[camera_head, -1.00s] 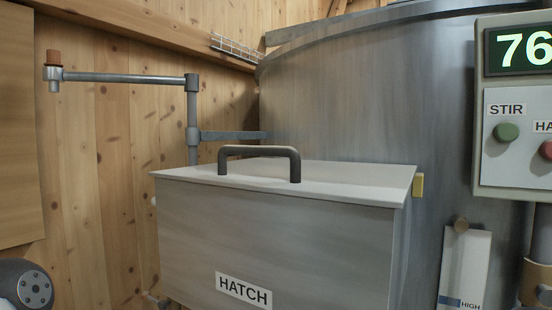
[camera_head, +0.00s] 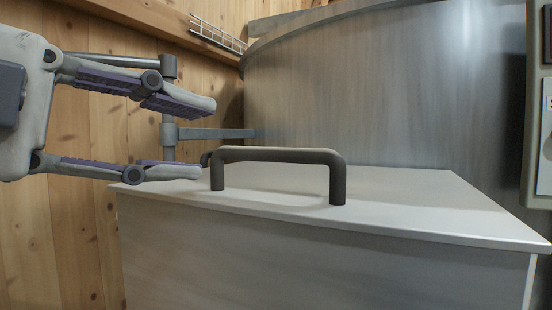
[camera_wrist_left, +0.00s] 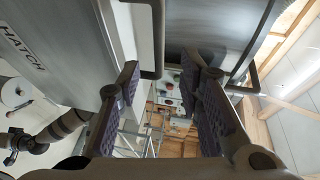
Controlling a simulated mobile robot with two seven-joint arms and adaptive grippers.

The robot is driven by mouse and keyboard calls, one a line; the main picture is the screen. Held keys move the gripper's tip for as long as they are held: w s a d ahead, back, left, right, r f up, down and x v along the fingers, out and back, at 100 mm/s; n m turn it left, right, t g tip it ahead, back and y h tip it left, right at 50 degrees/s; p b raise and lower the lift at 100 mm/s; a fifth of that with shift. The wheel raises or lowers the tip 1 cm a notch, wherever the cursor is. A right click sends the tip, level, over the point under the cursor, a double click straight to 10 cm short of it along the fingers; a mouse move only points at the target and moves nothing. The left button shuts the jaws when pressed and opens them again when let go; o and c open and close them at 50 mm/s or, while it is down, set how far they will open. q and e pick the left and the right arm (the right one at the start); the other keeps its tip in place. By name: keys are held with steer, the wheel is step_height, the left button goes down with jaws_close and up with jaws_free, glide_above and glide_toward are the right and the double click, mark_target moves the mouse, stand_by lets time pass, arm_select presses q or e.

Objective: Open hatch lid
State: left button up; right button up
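The hatch lid (camera_head: 400,202) is a pale flat plate lying shut on the grey hatch box (camera_head: 250,265). A dark bar handle (camera_head: 280,155) stands up from the lid. It also shows in the left wrist view (camera_wrist_left: 158,40), left of centre, near the left finger. My left gripper (camera_head: 207,138) is open and empty, with its fingertips pointing right, close to the left end of the handle in the head view. I cannot tell if the lower fingertip touches the lid. My right gripper is not in view.
The large grey mixer tank (camera_head: 400,90) stands behind the lid. A grey control panel (camera_head: 540,120) cuts in at the right edge. A pipe bracket (camera_head: 215,133) sits behind my left gripper, before the wooden wall (camera_head: 60,240). The space above the lid is clear.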

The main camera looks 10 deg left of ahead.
mark_target(267, 155)
arm_select(q)
steer(key=x, duration=1)
steer(key=shift+w+d+f, duration=0.15)
steer(key=shift+d, duration=0.3)
jaws_close()
